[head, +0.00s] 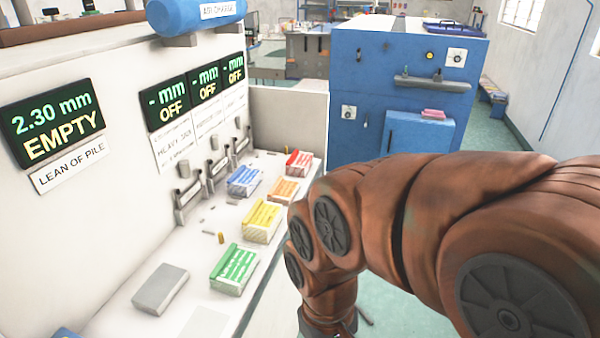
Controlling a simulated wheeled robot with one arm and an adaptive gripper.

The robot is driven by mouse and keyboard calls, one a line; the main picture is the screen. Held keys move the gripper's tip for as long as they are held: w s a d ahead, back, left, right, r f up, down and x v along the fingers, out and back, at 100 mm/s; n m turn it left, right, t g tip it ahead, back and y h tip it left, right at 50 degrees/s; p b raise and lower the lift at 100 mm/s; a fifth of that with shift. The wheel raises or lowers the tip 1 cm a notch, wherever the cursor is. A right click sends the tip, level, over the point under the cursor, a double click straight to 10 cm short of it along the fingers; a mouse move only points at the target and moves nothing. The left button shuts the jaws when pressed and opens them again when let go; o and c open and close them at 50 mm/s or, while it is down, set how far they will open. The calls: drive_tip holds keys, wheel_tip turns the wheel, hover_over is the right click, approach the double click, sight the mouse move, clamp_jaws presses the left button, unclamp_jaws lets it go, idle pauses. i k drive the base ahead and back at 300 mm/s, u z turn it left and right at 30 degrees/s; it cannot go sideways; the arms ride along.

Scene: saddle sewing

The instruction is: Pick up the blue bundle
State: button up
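The blue bundle (244,181) is a small blue-and-white block with printed marks. It lies on the white bench top, behind the yellow bundle (262,221) and to the left of the orange bundle (284,190). My brown arm comes in from the right and bends down in front of the bench. Its end reaches the bottom edge of the picture, where only a dark bit of my gripper (342,327) shows. My gripper is low and to the right of the bench, well apart from the blue bundle. Its fingers cannot be made out.
A red bundle (299,163) lies farther back, and a green bundle (234,269) and grey block (160,289) lie nearer. Metal holders (188,202) stand along the panel left of the blue bundle. A blue cabinet (400,95) stands behind the bench.

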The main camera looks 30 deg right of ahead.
sight(244, 182)
drive_tip(key=z, duration=1.25)
drive_tip(key=i, duration=1)
drive_tip(key=u, duration=2.45)
